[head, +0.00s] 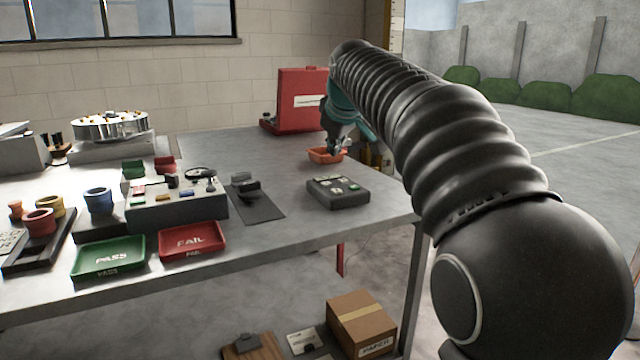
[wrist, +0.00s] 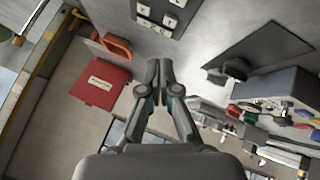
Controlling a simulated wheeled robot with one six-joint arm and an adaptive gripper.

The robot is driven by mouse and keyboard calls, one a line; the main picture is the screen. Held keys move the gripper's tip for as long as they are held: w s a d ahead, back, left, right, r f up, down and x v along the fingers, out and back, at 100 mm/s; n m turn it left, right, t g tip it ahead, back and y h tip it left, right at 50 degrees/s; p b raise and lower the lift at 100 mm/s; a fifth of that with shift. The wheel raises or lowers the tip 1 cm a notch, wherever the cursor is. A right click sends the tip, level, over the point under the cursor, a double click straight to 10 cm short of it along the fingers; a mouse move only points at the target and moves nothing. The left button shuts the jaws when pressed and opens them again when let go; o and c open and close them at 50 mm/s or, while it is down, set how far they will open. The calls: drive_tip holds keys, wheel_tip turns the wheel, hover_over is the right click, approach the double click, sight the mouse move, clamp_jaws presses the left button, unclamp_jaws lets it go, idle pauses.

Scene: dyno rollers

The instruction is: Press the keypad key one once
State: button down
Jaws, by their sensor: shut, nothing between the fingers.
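A dark keypad box (head: 338,192) with several pale keys on top lies near the right end of the workbench in the head view. The keypad (wrist: 156,14) shows at the top edge of the wrist view, partly cut off. Its key markings are too small to read, so I cannot tell which is key one. My gripper (head: 338,148) is above the bench beyond the keypad, close to an orange tray. In the wrist view my gripper (wrist: 159,66) has its fingertips together and empty, apart from the keypad.
The orange tray (head: 318,156) and an open red case (head: 302,95) stand behind the keypad. A dark mat (head: 262,208) with a small black device lies to its left. Green (head: 108,258) and red (head: 192,241) trays are further left. Bare bench surrounds the keypad.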

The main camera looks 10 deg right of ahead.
drive_tip(key=w+r+n, duration=0.1)
drive_tip(key=w, duration=0.6)
drive_tip(key=shift+a+r+n+t, duration=0.2)
drive_tip(key=shift+a+n+t, duration=0.05)
drive_tip(key=shift+n+t, duration=0.05)
drive_tip(key=shift+f, duration=0.1)
drive_tip(key=b, duration=0.7)
hover_over(326, 184)
wheel_tip(326, 184, down, 7)
drive_tip(key=shift+w+r, duration=0.15)
drive_tip(key=shift+r, duration=0.05)
drive_tip(key=shift+f+b, duration=0.85)
drive_tip(key=shift+f, duration=0.15)
drive_tip(key=shift+f, duration=0.2)
drive_tip(key=shift+f, duration=0.2)
drive_tip(key=shift+f+b, duration=0.4)
drive_tip(key=shift+f, duration=0.05)
idle(0.5)
drive_tip(key=shift+r, duration=0.2)
drive_tip(key=shift+r+p, duration=0.65)
drive_tip(key=shift+p, duration=0.35)
